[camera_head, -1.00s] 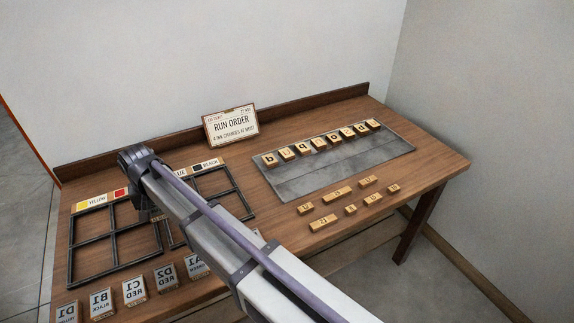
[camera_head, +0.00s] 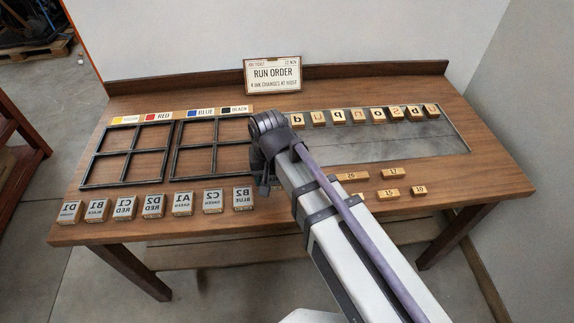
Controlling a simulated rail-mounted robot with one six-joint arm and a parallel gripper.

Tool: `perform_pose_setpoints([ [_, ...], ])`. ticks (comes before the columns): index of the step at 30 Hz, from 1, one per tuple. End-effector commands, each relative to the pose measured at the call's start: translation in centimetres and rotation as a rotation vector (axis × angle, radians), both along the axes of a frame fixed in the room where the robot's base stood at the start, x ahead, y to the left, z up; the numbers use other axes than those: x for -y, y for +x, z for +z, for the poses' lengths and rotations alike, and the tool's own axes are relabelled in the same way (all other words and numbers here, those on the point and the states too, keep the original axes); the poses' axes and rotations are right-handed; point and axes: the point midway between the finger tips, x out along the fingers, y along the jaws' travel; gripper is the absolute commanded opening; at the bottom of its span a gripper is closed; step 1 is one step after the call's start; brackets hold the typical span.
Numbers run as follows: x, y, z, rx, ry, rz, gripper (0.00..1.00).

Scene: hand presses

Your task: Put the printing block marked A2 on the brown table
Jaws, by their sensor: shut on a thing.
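My gripper (camera_head: 264,187) is at the end of my arm, over the middle of the brown table (camera_head: 215,222), just right of the second frame. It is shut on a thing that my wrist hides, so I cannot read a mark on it. No block marked A2 shows. Printing blocks stand in a row along the table's front left: D1 (camera_head: 70,212), B1 (camera_head: 97,210), C1 (camera_head: 125,207), D2 (camera_head: 154,206), A1 (camera_head: 182,204), C2 (camera_head: 213,201) and B2 (camera_head: 243,199). Their marks look mirrored.
Two dark four-part frames (camera_head: 173,150) lie behind the row, under colour labels (camera_head: 158,117). A grey metal plate (camera_head: 440,143) with letter blocks (camera_head: 338,117) is at right. Small numbered pieces (camera_head: 388,195) lie before it. A run order sign (camera_head: 272,76) stands at the back.

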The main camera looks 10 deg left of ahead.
Motion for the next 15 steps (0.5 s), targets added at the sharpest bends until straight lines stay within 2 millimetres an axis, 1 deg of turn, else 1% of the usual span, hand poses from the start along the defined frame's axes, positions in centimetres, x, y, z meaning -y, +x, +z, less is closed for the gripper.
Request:
perform_pose_setpoints([
  [1, 0.0, 0.0, -2.7, 0.000, 0.000, 0.000, 0.34],
  [3, 0.0, 0.0, -4.3, 0.000, 0.000, 0.000, 0.34],
  [5, 0.0, 0.0, -4.9, 0.000, 0.000, -0.001, 0.34],
  [9, 0.0, 0.0, -4.8, 0.000, 0.000, -0.001, 0.34],
  [11, 0.0, 0.0, -5.8, 0.000, 0.000, -0.001, 0.34],
  [13, 0.0, 0.0, -7.4, 0.000, 0.000, -0.001, 0.34],
  [15, 0.0, 0.0, -8.5, 0.000, 0.000, -0.001, 0.34],
])
